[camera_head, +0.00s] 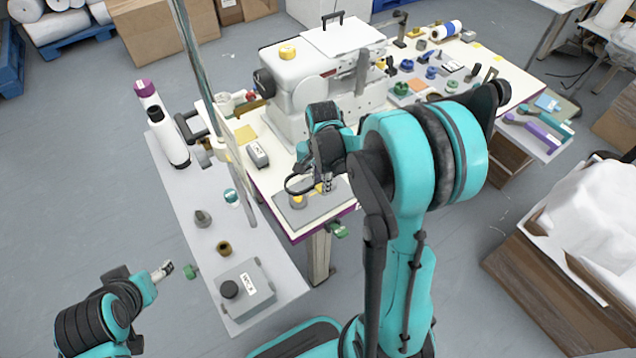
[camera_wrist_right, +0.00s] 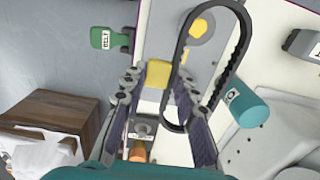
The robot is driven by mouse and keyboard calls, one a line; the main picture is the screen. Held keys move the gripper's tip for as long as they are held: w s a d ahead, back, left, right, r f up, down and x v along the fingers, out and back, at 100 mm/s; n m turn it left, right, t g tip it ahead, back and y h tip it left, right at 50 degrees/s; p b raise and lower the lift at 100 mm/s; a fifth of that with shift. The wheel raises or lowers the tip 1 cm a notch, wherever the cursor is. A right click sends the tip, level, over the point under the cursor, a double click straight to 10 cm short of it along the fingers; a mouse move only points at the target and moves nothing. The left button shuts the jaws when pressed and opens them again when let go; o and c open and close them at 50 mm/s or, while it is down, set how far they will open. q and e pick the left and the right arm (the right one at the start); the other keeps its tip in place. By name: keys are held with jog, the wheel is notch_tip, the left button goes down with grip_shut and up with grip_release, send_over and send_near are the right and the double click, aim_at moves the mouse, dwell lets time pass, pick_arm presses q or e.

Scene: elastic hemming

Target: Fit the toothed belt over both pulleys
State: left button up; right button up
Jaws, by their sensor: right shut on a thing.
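The black toothed belt (camera_wrist_right: 232,75) is a long loop in the right wrist view. Its dark curve also shows in the head view (camera_head: 292,188). My right gripper (camera_head: 326,186) holds the belt above the grey plate (camera_head: 318,207); its fingers (camera_wrist_right: 158,82) show in the wrist view. One yellow-topped pulley (camera_wrist_right: 198,27) appears within the loop's outline; whether the belt touches it is unclear. A yellow block-like part (camera_wrist_right: 159,73), perhaps the other pulley, shows between the fingertips. My left gripper (camera_head: 163,271) is away at lower left, its jaw gap too small to judge.
A white sewing machine (camera_head: 310,85) stands behind the plate. A green clamp (camera_head: 338,229) sits at the table's front edge. A grey box (camera_head: 243,290), bottles (camera_head: 168,138) and small parts occupy the side shelf. Several spools crowd the table's far right.

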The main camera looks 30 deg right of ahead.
jog(key=b, duration=0.5)
send_over(321, 205)
jog(key=shift+w+f, duration=0.1)
jog(key=shift+f, duration=2.8)
jog(key=shift+f, duration=1.65)
jog(key=o, duration=1)
jog(key=shift+o, duration=0.2)
jog(key=shift+r, duration=0.1)
notch_tip(321, 205, up, 12)
jog(key=shift+f, duration=0.1)
